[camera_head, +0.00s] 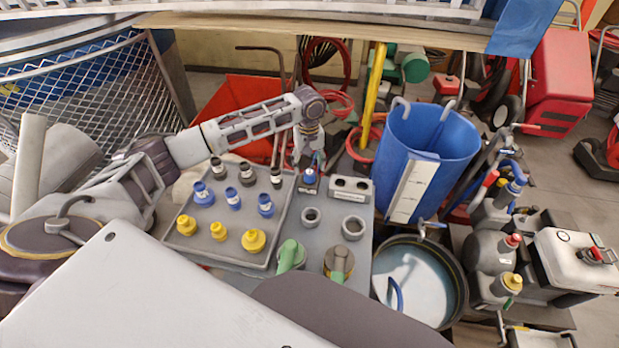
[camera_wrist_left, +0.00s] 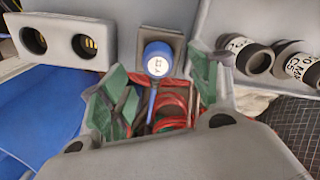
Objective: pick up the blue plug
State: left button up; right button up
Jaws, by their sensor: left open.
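A blue plug (camera_head: 309,176) sits in a small dark holder beside the tray's far right corner. In the left wrist view the blue plug (camera_wrist_left: 158,52) shows its round blue top with a white label, in a grey square holder. My left gripper (camera_head: 310,155) points down just above it in the head view. In the wrist view the green-padded fingers of my left gripper (camera_wrist_left: 162,90) are spread to either side, with the plug seen beyond and between their tips. I see no contact. More blue fittings (camera_head: 203,193) stand in the tray. My right gripper is not in view.
The grey tray (camera_head: 205,254) holds black, blue and yellow fittings in rows. A block with two holes (camera_head: 352,188) stands right of the holder, with grey rings (camera_head: 353,228) and green-handled tools (camera_head: 290,255) nearer. A blue bucket (camera_head: 450,150) rises at the right.

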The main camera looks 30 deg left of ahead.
aim_at(309, 172)
pick_arm(q)
jog(key=shift+f, duration=0.15)
jog(key=shift+d+f, duration=0.1)
jog(key=shift+f, duration=2.35)
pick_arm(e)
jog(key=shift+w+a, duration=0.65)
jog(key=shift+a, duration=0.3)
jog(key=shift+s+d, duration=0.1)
